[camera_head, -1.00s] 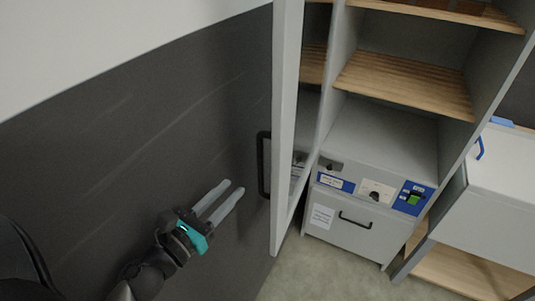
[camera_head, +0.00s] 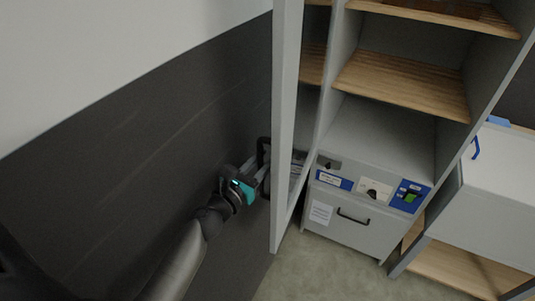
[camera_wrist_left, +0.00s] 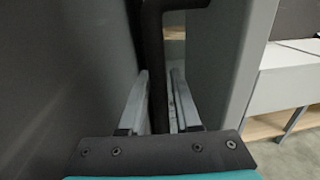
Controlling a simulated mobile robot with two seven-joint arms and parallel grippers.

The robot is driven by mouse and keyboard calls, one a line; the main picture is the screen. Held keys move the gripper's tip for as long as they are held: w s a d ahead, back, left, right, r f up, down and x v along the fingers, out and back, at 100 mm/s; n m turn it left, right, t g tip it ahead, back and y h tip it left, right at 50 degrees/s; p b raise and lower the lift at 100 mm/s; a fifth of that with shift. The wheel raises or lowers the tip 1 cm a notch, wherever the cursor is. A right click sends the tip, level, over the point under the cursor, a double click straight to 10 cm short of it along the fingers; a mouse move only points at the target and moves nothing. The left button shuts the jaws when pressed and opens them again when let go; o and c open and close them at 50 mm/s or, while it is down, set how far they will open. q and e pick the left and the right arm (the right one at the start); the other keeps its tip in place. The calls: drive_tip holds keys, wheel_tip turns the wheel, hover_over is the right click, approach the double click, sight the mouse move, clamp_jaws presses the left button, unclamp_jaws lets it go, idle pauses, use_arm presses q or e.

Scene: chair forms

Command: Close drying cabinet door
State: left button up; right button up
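The drying cabinet (camera_head: 385,135) has its door (camera_head: 284,110) standing open, its pale edge facing me. A black bar handle (camera_head: 262,145) is at the left side of that edge; it also shows upright in the left wrist view (camera_wrist_left: 154,60). My left gripper (camera_head: 262,172) is at the handle, its fingers mostly hidden in the head view. In the left wrist view the left gripper (camera_wrist_left: 160,85) has its fingers apart, one on each side of the handle bar, with a gap at the right finger. My right gripper is not in view.
The cabinet has slatted wooden shelves (camera_head: 400,85) and a lower unit with a control panel (camera_head: 375,190). A white cabinet (camera_head: 490,205) with a blue handle stands at the right. A dark surface (camera_head: 130,170) fills the left. Bare floor (camera_head: 310,270) shows below the cabinet.

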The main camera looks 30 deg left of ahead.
use_arm(q)
drive_tip(key=shift+w, duration=0.55)
drive_tip(key=shift+c, duration=0.4)
clamp_jaws()
idle(0.7)
